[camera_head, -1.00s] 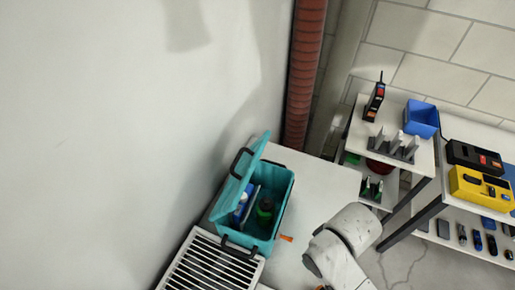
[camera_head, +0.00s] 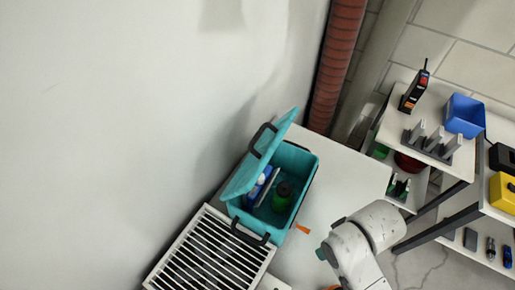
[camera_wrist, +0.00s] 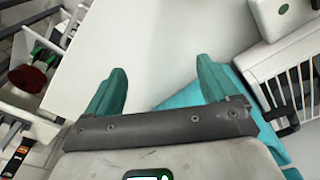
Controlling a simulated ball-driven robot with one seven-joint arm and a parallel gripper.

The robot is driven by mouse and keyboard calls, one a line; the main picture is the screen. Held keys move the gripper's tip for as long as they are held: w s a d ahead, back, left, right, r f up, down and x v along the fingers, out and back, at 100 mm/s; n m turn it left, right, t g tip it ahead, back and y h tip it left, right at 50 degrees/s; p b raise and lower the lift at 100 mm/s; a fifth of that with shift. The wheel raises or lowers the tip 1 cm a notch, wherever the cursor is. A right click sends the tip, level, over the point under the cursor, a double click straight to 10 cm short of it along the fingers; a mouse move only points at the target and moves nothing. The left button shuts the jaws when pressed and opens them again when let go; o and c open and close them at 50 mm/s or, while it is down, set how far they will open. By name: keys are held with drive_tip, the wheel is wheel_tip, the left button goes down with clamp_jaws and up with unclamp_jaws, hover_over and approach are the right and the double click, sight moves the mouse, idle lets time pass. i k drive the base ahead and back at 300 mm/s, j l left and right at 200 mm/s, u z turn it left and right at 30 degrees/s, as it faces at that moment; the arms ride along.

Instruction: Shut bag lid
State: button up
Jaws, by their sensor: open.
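The teal bag (camera_head: 262,222) stands on the white table with its lid (camera_head: 258,155) raised and tilted toward the wall. A green bottle (camera_head: 283,196) and a blue and white item (camera_head: 258,188) show inside. In the wrist view, part of the teal bag (camera_wrist: 187,96) shows behind and beside the right finger, with a dark handle (camera_wrist: 283,115). My gripper (camera_wrist: 160,88) has two teal fingers spread apart with nothing between them. In the head view my arm is to the right of the bag; the fingers are mostly hidden there.
A white slatted vent (camera_head: 212,252) adjoins the bag at lower left. An orange item (camera_head: 302,229) lies beside the bag. The white table (camera_head: 335,172) is bare to the right. Shelves with a blue bin (camera_head: 464,116) stand further right, and a red pipe (camera_head: 337,65) runs down the wall.

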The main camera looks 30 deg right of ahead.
sight(242, 182)
drive_tip(key=k+l, duration=0.3)
drive_tip(key=k+j+z, duration=0.1)
drive_tip(key=k+j, duration=0.2)
drive_tip(key=j, duration=0.2)
drive_tip(key=k+j+z, duration=0.1)
drive_tip(key=k+j, duration=0.2)
drive_tip(key=j, duration=0.15)
